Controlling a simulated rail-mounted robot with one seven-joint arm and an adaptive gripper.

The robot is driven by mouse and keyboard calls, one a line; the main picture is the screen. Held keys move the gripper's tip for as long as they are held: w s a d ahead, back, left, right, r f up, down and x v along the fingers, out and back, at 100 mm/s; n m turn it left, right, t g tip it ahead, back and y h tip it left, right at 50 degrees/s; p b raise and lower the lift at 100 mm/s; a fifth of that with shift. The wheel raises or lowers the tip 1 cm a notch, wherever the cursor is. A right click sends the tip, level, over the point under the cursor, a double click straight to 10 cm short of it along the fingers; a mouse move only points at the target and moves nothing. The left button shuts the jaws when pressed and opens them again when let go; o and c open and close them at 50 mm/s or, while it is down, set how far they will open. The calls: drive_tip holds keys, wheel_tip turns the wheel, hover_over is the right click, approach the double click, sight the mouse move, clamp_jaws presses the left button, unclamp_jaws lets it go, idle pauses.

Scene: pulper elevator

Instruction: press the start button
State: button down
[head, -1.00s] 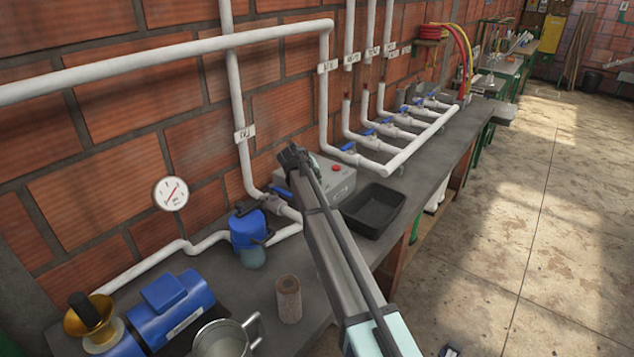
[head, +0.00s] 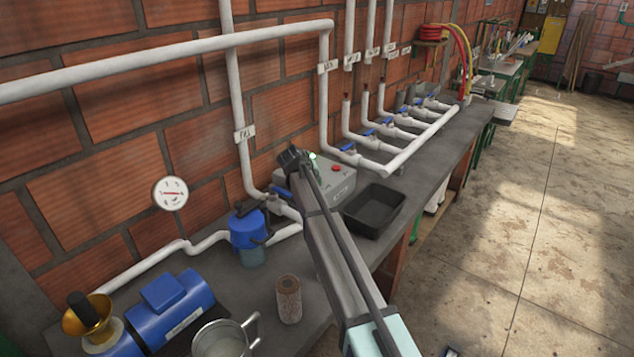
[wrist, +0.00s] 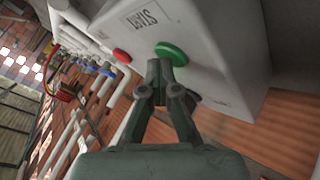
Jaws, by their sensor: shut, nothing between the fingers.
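The start button is a round green button (wrist: 172,53) on the pale grey control box (wrist: 225,50), beside a START label, in the wrist view. My gripper (wrist: 160,72) is shut and empty, with its fingertips right at the near edge of the green button. I cannot tell whether they touch it. In the head view the control box (head: 340,190) stands on the bench against the wall, partly hidden by my arm. A small bright green light (head: 313,156) shows on it.
A red button (wrist: 122,56) sits beside the green one. A black tray (head: 374,210) lies right of the box. White pipes with blue valves (head: 348,147) run behind.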

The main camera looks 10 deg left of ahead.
drive_tip(key=shift+r, duration=0.1)
drive_tip(key=shift+r+p, duration=0.3)
drive_tip(key=shift+r, duration=0.45)
drive_tip(key=shift+r, duration=0.1)
drive_tip(key=shift+r+p, duration=0.9)
drive_tip(key=shift+r, duration=1.55)
